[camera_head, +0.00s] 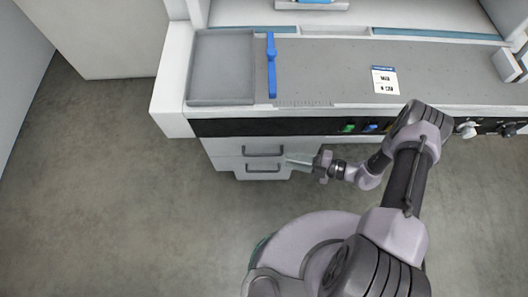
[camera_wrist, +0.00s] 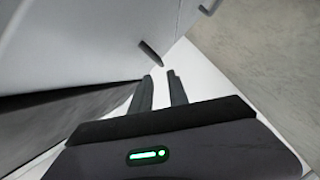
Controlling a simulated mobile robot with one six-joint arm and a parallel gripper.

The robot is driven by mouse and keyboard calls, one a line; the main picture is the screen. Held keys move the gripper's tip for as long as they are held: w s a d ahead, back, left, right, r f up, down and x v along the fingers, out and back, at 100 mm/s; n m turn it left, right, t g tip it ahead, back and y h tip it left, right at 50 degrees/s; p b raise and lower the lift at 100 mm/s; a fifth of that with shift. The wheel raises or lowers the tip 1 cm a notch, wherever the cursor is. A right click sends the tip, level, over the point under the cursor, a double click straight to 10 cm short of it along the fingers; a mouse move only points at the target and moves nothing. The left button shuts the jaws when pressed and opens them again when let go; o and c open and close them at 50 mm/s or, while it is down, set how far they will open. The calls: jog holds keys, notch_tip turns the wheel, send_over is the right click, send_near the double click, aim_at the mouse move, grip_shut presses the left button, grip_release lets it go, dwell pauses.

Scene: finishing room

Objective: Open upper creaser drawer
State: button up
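The creaser is the white machine with a grey top (camera_head: 325,70). Under its front edge is a white unit with two drawers, both apparently shut. The upper drawer has a dark bar handle (camera_head: 263,154), and the lower drawer has a similar handle (camera_head: 263,170). My gripper (camera_head: 290,160) is just right of the handles and points left along the drawer fronts. In the wrist view my gripper (camera_wrist: 160,75) has its two fingers apart with nothing between them. A dark handle (camera_wrist: 151,52), apparently the upper one, lies just beyond the fingertips. Another dark handle end (camera_wrist: 208,7) is farther off.
A black front panel (camera_head: 265,127) with coloured buttons runs above the drawers. A grey tray (camera_head: 222,70), a blue bar (camera_head: 271,65) and a white label (camera_head: 385,80) are on the top. Grey floor (camera_head: 110,210) is clear at the left and before the drawers.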

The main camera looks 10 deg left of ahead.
aim_at(264, 154)
jog(key=b+x, duration=0.2)
jog(key=x, duration=0.9)
jog(key=shift+a+f, duration=0.1)
grip_shut()
dwell(1.0)
